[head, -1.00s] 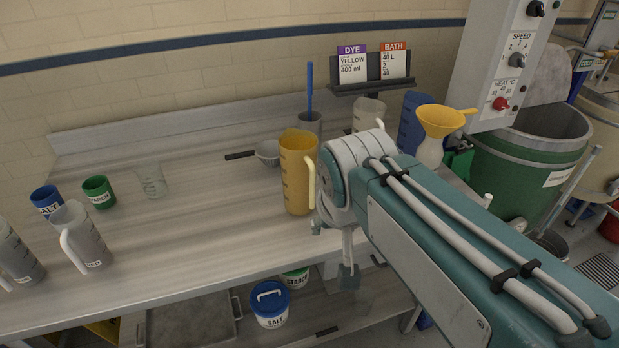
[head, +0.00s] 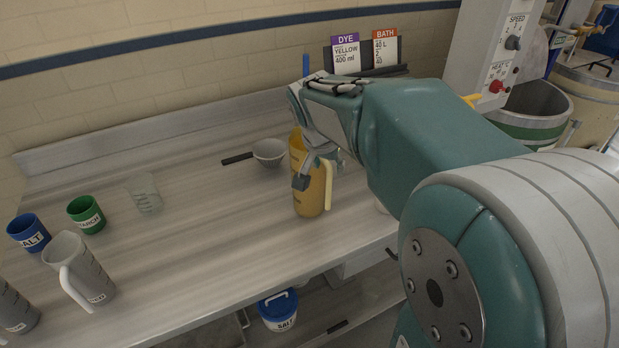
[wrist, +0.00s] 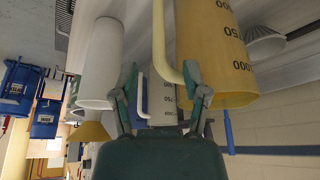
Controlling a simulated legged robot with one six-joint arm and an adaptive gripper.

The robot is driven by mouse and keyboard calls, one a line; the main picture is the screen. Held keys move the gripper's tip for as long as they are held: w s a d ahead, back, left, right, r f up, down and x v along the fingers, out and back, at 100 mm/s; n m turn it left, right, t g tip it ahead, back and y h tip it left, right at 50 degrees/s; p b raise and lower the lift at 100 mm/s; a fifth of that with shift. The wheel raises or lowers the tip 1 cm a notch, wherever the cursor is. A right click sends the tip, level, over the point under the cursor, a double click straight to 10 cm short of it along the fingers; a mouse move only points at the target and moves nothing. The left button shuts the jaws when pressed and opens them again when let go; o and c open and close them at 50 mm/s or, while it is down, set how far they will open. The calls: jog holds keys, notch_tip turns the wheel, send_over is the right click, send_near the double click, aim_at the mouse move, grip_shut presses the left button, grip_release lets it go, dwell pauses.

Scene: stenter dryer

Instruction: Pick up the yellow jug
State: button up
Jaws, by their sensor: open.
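The yellow jug (head: 310,192) stands upright on the bench, its pale handle (head: 328,186) on its right side. My gripper (head: 316,168) is at the jug, with one finger showing in front of its body; the arm hides part of the rim. In the wrist view, which shows the scene upside down, the open gripper (wrist: 160,88) has its fingers either side of the handle (wrist: 159,40). The right finger overlaps the jug's marked wall (wrist: 222,50). I cannot tell whether either finger touches it.
A grey bowl with a dark handle (head: 268,152) lies left of the jug. A clear beaker (head: 145,194), green cup (head: 86,213), blue cup (head: 29,233) and grey jug (head: 80,268) stand farther left. A white container (wrist: 101,60) stands close on the handle side.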

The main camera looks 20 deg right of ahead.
aim_at(328, 179)
jog(key=x, duration=0.4)
jog(key=shift+s+a+f, duration=0.15)
jog(key=shift+a+f, duration=0.15)
jog(key=shift+f, duration=0.2)
jog(key=shift+d+f, duration=0.2)
jog(key=shift+d, duration=0.15)
jog(key=shift+a, duration=0.2)
grip_shut()
jog(key=shift+a, duration=0.15)
